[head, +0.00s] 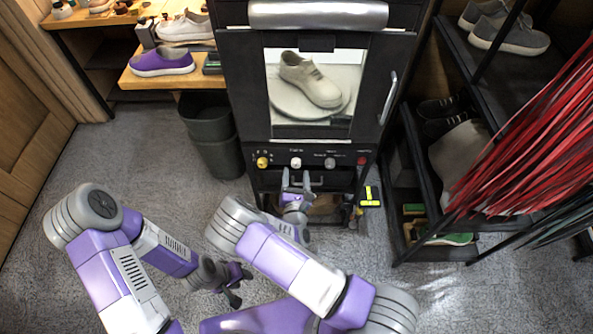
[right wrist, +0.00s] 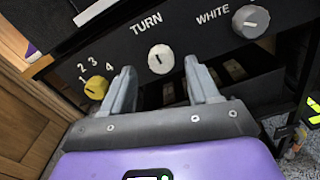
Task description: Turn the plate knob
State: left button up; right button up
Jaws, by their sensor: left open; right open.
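The white knob (head: 295,162) under the "TURN" label is on the front panel of the black cabinet (head: 308,206). It also shows in the right wrist view (right wrist: 160,59), with its dark mark close to upright. My right gripper (head: 296,178) is open just below and in front of this knob. In the right wrist view its fingers (right wrist: 160,78) stand apart on either side of the knob's line, with the knob seen between the tips; I cannot tell whether they touch it. My left gripper (head: 238,284) is open and empty, low over the floor at the left.
A yellow knob (right wrist: 96,87) numbered 1 to 4 sits left, a grey knob (right wrist: 251,21) right, and a red knob (head: 362,160) farther right. A beige sneaker (head: 311,80) stands on a round plate (head: 287,101) behind the cabinet's window. A dark bin (head: 211,133) is at left.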

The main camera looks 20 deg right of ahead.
aim_at(296, 166)
jog(key=shift+b+x, duration=0.35)
jog(key=shift+x, duration=1.2)
jog(key=shift+c, duration=0.3)
jog(key=c, duration=1)
